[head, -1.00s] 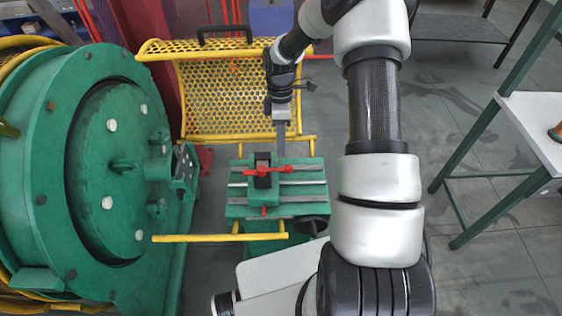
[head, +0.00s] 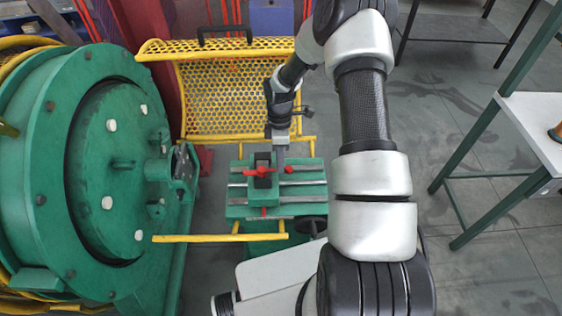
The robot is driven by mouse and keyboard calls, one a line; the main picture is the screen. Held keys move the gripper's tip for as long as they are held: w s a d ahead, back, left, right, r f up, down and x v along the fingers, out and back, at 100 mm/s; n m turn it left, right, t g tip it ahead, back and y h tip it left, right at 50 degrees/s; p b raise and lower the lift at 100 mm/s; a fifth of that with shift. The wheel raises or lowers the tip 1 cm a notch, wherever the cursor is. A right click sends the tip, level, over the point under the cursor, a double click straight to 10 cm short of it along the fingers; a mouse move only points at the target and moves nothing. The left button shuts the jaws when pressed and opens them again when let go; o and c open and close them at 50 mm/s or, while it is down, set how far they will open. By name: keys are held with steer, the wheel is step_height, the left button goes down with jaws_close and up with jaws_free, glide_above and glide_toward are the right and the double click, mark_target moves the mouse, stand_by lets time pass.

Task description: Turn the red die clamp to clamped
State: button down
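The red die clamp (head: 261,171) is a red bar handle with knobbed ends on top of a green block, on the green slotted table (head: 310,190) in the middle of the head view. It lies roughly crosswise in the picture. My gripper (head: 281,160) points down just behind and above the clamp's right half, and its fingers overlap the handle there. I cannot tell whether they touch it. The fingers show as one narrow grey shape, so their opening is not readable.
A large green drum housing (head: 90,170) stands on the left. A yellow perforated guard (head: 230,95) is behind the table, and a yellow bar (head: 220,238) crosses in front. A black handwheel (head: 311,226) sits at the table's front right. A white-topped bench (head: 540,120) stands at right.

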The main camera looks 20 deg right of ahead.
steer(key=shift+s+d, duration=0.15)
steer(key=shift+d, duration=0.05)
steer(key=shift+s+m, duration=0.25)
steer(key=shift+m, duration=0.35)
steer(key=s+a+m+t+y+b, duration=0.1)
steer(key=s+a+m+b, duration=0.4)
steer(key=m, duration=1.1)
steer(key=shift+a+m+t+y, duration=0.35)
steer(key=shift+a+t, duration=0.45)
steer(key=shift+a, duration=0.3)
steer(key=shift+a+f, duration=0.1)
steer(key=c, duration=1.9)
jaws_free()
steer(key=shift+c, duration=0.2)
steer(key=shift+o, duration=0.5)
steer(key=shift+w, duration=0.1)
